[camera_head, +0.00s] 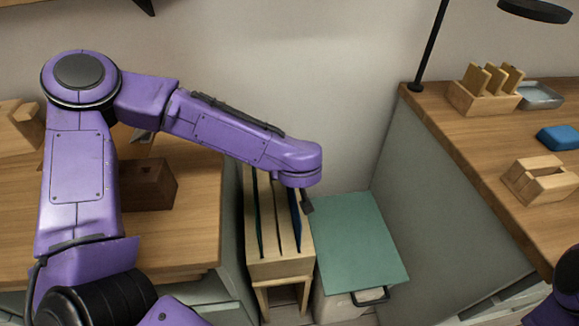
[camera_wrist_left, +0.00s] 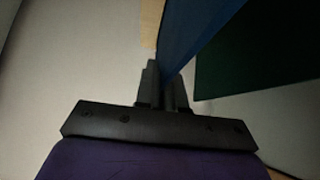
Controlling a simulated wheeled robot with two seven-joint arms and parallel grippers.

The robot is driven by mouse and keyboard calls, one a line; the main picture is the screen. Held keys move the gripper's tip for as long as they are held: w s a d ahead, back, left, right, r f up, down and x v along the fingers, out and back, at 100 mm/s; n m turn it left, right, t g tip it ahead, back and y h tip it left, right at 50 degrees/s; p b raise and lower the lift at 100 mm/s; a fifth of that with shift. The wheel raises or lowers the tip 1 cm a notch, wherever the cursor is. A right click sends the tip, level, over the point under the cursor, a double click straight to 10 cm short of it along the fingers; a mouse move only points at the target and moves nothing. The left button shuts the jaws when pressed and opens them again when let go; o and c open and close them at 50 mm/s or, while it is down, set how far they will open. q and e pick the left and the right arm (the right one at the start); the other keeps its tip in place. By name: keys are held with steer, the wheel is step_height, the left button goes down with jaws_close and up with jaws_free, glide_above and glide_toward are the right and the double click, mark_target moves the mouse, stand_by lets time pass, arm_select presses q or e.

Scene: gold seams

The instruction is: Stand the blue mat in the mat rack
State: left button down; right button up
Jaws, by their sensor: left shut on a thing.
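The wooden mat rack (camera_head: 281,268) stands on the floor between the two counters, with upright slats and narrow slots. The blue mat (camera_head: 295,215) is upright in its right-hand slot, as far as the head view shows; its lower edge is hidden. My left gripper (camera_head: 306,202) is above the rack's right side, shut on the blue mat's edge. In the left wrist view the blue mat (camera_wrist_left: 196,32) runs up from between the fingers (camera_wrist_left: 168,92). A dark green mat (camera_head: 257,215) stands in a slot further left and also shows in the wrist view (camera_wrist_left: 255,62). My right gripper is out of view.
A pale box with a green top (camera_head: 355,240) and dark handle stands close to the rack's right. The left counter (camera_head: 185,235) carries a dark wooden block (camera_head: 150,185). The right counter (camera_head: 450,125) holds wooden holders and a blue object (camera_head: 558,137).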

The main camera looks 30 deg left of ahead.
arm_select(q)
steer(key=shift+f, duration=0.3)
stand_by(0.4)
steer(key=c, duration=1.2)
jaws_free()
steer(key=shift+o, duration=0.2)
steer(key=p+v, duration=0.6)
steer(key=shift+r, duration=0.2)
steer(key=shift+p+v, duration=1.1)
steer(key=shift+p, duration=0.15)
steer(key=shift+s+d+r, duration=0.1)
steer(key=shift+s+r, duration=0.05)
steer(key=shift+s, duration=0.1)
